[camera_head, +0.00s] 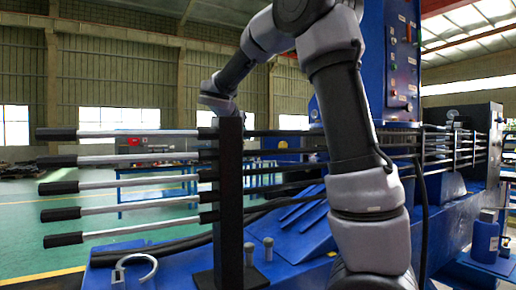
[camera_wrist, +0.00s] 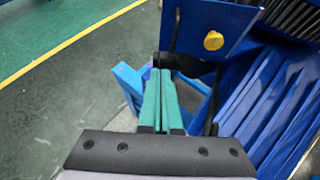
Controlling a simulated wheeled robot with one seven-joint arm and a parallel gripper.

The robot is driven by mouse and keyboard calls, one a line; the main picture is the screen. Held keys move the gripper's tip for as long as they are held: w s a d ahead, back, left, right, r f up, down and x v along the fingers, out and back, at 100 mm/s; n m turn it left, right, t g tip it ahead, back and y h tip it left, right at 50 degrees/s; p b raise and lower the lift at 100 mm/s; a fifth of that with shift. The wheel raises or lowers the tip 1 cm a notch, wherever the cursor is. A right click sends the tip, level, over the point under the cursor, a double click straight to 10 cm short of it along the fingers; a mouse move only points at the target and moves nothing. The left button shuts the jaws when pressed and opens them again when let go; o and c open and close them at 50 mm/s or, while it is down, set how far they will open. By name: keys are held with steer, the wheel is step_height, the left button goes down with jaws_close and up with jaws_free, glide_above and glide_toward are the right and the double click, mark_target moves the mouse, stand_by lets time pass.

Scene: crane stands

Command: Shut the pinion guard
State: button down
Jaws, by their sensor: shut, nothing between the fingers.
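A blue plate (camera_wrist: 200,18) with a yellow round knob (camera_wrist: 213,40) stands at the top of the wrist view. It may be the pinion guard, but I cannot tell for sure. A black bar (camera_wrist: 187,66) runs below the plate, close to my fingertips. My gripper (camera_wrist: 161,72) points at this bar with its green fingers together and empty. I cannot tell whether the tips touch the bar. In the head view my gripper is hidden, and I cannot make out the guard there.
In the head view, a dark upright post (camera_head: 230,190) carries several rods with black grips. A metal hook (camera_head: 134,268) and two bolts (camera_head: 268,248) stand on the blue base. A blue bottle (camera_head: 485,240) is at right. Ribbed blue panels (camera_wrist: 275,105) fill the wrist view's right side.

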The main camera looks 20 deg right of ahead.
steer(key=r+x, duration=0.1)
steer(key=x, duration=1.2)
steer(key=shift+w+d+r, duration=0.25)
steer(key=shift+w+d, duration=0.15)
steer(key=shift+w, duration=0.1)
